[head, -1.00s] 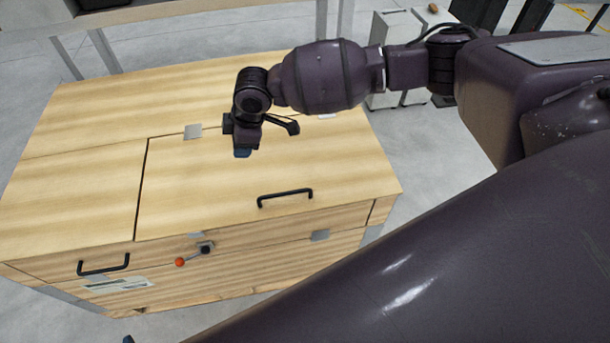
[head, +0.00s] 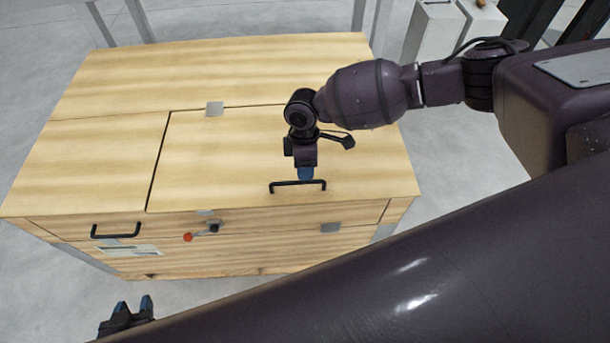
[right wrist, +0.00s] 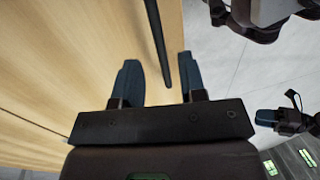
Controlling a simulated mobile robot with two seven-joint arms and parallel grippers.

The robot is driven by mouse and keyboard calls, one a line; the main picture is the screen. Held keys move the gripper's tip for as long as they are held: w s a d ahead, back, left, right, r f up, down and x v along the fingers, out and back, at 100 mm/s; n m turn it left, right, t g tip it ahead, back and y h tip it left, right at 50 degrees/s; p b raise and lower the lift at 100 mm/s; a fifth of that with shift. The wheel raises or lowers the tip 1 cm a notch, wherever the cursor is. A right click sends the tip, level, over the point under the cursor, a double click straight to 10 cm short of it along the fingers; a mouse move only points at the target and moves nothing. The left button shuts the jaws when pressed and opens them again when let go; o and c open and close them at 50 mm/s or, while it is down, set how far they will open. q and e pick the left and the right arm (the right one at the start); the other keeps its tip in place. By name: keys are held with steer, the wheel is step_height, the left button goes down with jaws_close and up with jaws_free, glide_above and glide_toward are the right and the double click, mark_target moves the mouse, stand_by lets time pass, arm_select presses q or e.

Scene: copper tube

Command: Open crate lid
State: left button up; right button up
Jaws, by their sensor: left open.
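The light wooden crate (head: 90,160) stands in the middle of the head view. Its lid panel (head: 230,160) is flat and closed, with a black bar handle (head: 285,185) near the front edge. My right gripper (head: 306,175) points down at this handle. In the right wrist view its two blue fingers (right wrist: 160,62) are apart, and the black handle (right wrist: 157,35) shows between them; I cannot tell how deep it sits. My left gripper (head: 133,303) is open and empty in front of the crate, and also shows in the right wrist view (right wrist: 278,119).
A metal hinge plate (head: 215,108) sits at the lid's back edge.

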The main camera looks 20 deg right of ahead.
steer(key=shift+s+f, duration=0.15)
steer(key=shift+f, duration=0.8)
steer(key=shift+s+f, duration=0.15)
steer(key=shift+f, duration=0.8)
jaws_close()
